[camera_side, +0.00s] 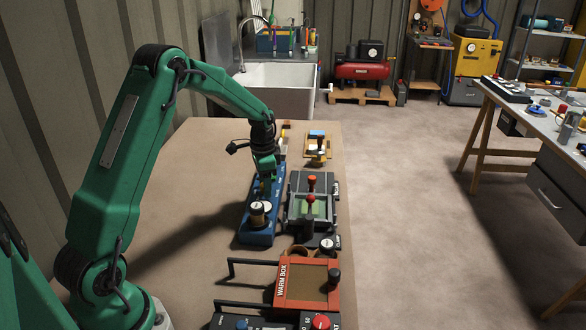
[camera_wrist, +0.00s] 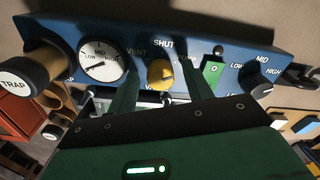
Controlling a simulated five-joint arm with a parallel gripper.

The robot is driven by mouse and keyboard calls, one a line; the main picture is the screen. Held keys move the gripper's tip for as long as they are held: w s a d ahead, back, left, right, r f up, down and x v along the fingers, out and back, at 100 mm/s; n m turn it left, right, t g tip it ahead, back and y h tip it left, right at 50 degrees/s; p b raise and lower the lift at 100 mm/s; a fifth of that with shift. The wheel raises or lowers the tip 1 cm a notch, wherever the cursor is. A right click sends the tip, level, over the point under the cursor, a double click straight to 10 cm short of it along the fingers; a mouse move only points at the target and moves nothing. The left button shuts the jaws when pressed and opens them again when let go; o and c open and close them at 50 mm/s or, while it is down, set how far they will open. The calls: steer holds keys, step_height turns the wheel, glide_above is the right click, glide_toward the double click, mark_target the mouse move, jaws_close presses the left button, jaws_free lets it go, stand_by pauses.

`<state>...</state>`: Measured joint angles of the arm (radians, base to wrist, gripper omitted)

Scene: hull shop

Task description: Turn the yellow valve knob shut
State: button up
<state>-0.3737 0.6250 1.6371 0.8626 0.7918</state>
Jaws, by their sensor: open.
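The blue panel (camera_side: 262,226) stands on the bench under my gripper. In the wrist view, the yellow valve knob (camera_wrist: 161,73) sits on this blue panel (camera_wrist: 235,50). "SHUT" is printed above it and "VENT" to its left; the word on its right is partly hidden by a finger. I cannot tell clearly which mark the knob points at. My gripper (camera_wrist: 160,77) is open, with one green finger on each side of the knob. I cannot tell whether they touch it. In the side view, my gripper (camera_side: 266,180) points down at the panel and mostly hides the knob.
In the side view, a grey box with red-topped levers (camera_side: 311,181) stands close right, and the red warm box (camera_side: 300,284) is nearer.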

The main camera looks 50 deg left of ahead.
steer(key=shift+c, duration=0.2)
steer(key=c, duration=0.9)
steer(key=shift+n, duration=0.3)
steer(key=n, duration=0.5)
steer(key=shift+d, duration=0.1)
steer(key=n, duration=0.6)
steer(key=shift+d, duration=0.1)
steer(key=o, duration=0.9)
